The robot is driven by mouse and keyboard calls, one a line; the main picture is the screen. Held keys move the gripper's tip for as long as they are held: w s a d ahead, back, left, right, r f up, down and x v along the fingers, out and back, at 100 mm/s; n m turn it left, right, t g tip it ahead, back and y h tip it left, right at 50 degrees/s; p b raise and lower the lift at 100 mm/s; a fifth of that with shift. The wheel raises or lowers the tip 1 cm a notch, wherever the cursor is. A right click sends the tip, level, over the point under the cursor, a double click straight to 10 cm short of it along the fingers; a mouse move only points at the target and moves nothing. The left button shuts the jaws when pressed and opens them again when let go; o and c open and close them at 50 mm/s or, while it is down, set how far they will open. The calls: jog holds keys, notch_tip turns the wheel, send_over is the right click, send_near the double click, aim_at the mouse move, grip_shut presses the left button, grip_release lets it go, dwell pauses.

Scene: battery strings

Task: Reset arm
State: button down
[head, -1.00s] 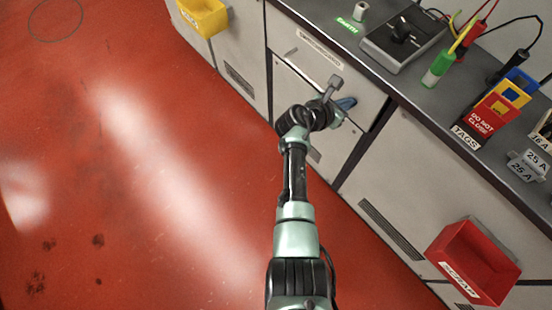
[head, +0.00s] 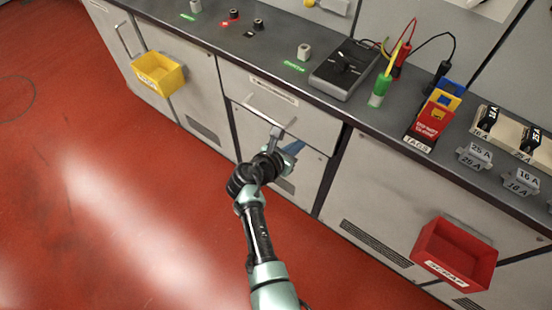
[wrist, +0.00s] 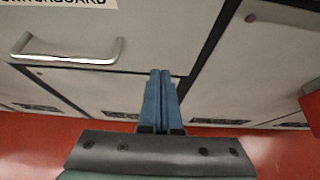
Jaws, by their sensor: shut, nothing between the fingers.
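My gripper (head: 293,147) is in front of the grey cabinet, just below the labelled drawer (head: 262,97) and its bar handle. In the wrist view my gripper (wrist: 162,74) shows two blue fingers side by side, shut with nothing between them. The fingers point toward the cabinet front and look apart from the drawer handle (wrist: 65,58), which lies to their left. In the head view the wrist partly hides the fingers and the cabinet door behind.
A yellow bin (head: 158,74) hangs at left and a red scrap bin (head: 455,253) at right. The grey counter (head: 215,47) holds a meter (head: 345,68), probes, tags (head: 428,118) and fuse blocks (head: 475,156). The red floor (head: 120,210) at left is clear.

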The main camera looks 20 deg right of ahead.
jog(key=p+v, duration=0.1)
jog(key=v, duration=0.6)
jog(key=shift+a+f, duration=0.1)
jog(key=shift+f, duration=0.05)
